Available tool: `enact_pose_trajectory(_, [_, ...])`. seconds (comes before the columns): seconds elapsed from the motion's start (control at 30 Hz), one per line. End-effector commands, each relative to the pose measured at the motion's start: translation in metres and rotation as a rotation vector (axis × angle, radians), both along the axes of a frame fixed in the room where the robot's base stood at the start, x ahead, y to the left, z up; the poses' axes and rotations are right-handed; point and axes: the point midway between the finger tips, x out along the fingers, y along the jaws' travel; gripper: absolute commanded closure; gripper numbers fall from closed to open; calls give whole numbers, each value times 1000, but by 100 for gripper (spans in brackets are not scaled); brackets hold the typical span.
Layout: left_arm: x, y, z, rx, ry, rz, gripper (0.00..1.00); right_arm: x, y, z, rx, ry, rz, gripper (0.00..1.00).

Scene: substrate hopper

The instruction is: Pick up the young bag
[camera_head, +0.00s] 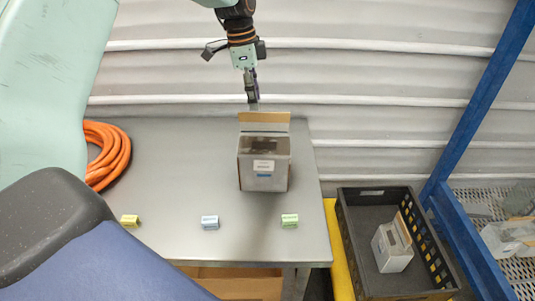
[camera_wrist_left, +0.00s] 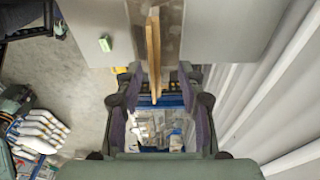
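A grey, box-shaped bag (camera_head: 264,172) with a white and blue label and a raised tan flap (camera_head: 264,118) stands upright near the right end of the metal table. I cannot read its label. My left gripper (camera_head: 253,102) is just above and behind the flap in the head view. In the left wrist view my left gripper (camera_wrist_left: 160,105) is open, with its two dark fingers apart. The tan flap edge (camera_wrist_left: 154,55) shows edge-on between them, with gaps on both sides. My right gripper is not in view.
Yellow, blue and green tags (camera_head: 290,221) line the front of the table (camera_head: 180,170). An orange hose (camera_head: 107,155) lies at left. A black crate (camera_head: 360,255) at right holds another bag (camera_head: 392,246). A blue rack (camera_head: 475,115) stands beyond, with bags (camera_head: 508,238).

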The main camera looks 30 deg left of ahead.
Motion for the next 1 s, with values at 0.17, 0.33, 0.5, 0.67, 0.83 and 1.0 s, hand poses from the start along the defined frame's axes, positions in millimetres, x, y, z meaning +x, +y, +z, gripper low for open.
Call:
enact_pose_trajectory(0.17, [-3, -3, -15, 0, 4, -1, 61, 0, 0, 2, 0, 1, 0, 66])
enact_pose_trajectory(0.33, [-3, -9, -32, 0, 4, -1, 61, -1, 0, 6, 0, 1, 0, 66])
enact_pose_trajectory(0.5, [1, -21, -53, 0, 6, -1, 61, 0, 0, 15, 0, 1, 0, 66])
enact_pose_trajectory(0.67, [4, -24, -71, 0, 2, 0, 61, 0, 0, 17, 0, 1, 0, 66])
enact_pose_trajectory(0.83, [6, -24, -75, 0, 1, 0, 61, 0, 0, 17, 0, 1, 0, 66])
enact_pose_trajectory(1.0, [7, -24, -75, 1, 1, 0, 61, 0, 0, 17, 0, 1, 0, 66])
